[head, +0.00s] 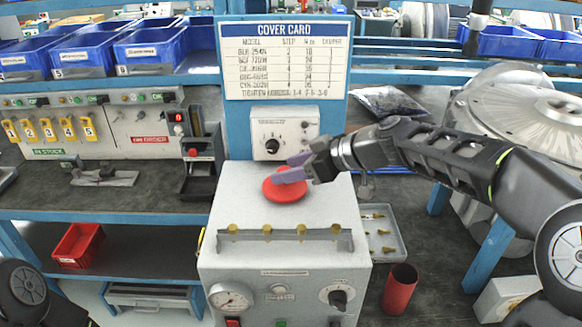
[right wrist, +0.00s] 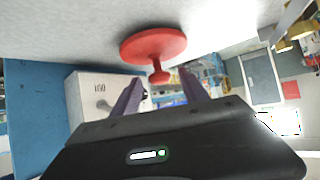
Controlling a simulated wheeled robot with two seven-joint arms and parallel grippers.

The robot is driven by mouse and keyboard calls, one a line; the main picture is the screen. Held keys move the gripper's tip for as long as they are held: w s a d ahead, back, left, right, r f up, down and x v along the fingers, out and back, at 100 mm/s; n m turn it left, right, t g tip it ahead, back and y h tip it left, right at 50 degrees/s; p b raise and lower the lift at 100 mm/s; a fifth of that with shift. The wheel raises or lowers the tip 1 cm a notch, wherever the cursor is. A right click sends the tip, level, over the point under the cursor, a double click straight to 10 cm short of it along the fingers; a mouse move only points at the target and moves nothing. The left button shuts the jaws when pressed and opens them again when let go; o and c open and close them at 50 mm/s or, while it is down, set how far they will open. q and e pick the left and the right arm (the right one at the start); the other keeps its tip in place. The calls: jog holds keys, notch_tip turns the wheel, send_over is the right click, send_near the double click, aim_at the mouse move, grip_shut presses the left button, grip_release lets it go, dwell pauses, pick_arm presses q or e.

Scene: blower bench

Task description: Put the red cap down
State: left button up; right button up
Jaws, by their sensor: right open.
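The red cap (head: 285,191) is a round disc lying flat on the grey top of the blower box (head: 235,186). In the right wrist view the cap (right wrist: 153,46) shows a short knob standing off the disc, and the disc rests against the grey surface. My right gripper (head: 291,168) is just above the cap in the head view and hides part of it. In the right wrist view its two purple fingers (right wrist: 161,90) are spread apart near the knob, with nothing clamped between them. My left gripper is not in view.
The cover card (head: 286,58) stands behind the box. A tray with small brass parts (head: 383,240) and a red cylinder (head: 400,289) are to the right. A red bin (head: 78,245) is lower left.

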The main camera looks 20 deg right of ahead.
jog(key=shift+s+d+r, duration=0.2)
jog(key=shift+d+r, duration=0.1)
jog(key=shift+r, duration=0.05)
pick_arm(q)
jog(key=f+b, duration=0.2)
jog(key=shift+b, duration=0.3)
pick_arm(e)
jog(key=v, duration=1.1)
jog(key=shift+s+r, duration=0.1)
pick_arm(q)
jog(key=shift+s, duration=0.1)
